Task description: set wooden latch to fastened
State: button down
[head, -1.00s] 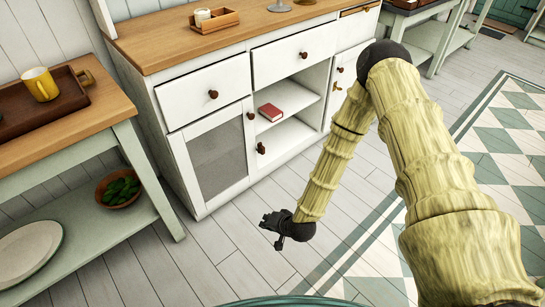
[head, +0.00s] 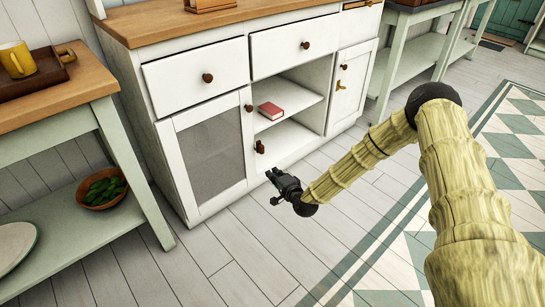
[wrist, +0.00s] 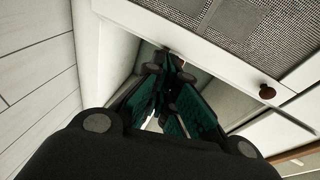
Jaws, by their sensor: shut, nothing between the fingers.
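A small dark brown wooden latch (head: 260,147) shows in the head view, beside the right edge of the mesh-panelled door (head: 210,150), below that door's round knob (head: 249,108). The latch looks roughly upright; its exact angle is too small to tell. My gripper (head: 271,184) is shut and empty, in front of the cabinet, below the latch and apart from it in the picture. In the wrist view the dark and teal fingers (wrist: 160,68) point towards the white cabinet, and the latch cannot be made out clearly there.
The cabinet's open compartment holds a red book (head: 271,110) on its shelf (head: 290,103). A brass-coloured catch (head: 340,86) is on the right door (head: 352,95). A side table with a lower shelf (head: 75,245) stands at left. The floor before the cabinet is clear.

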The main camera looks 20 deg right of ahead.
aim_at(260, 148)
jog(key=w+d+m+t+h+b, duration=0.1)
jog(key=w+d+m+t+b, duration=0.1)
jog(key=w+d+b, duration=0.3)
jog(key=w+d+t, duration=0.1)
jog(key=d, duration=0.2)
jog(key=shift+w+d+r+m+h, duration=0.2)
jog(key=shift+w+r+m+h, duration=0.1)
jog(key=shift+w+m, duration=0.1)
jog(key=w+a+b, duration=0.1)
jog(key=w+b, duration=0.4)
jog(key=w, duration=0.5)
jog(key=shift+s+a+b, duration=0.3)
jog(key=shift+s+a, duration=0.05)
jog(key=shift+a, duration=0.3)
jog(key=shift+s+a+b, duration=0.25)
jog(key=shift+s+a, duration=0.05)
jog(key=shift+a, duration=0.3)
jog(key=shift+s+a+b, duration=0.3)
jog(key=shift+s+a, duration=0.05)
jog(key=shift+a, duration=0.3)
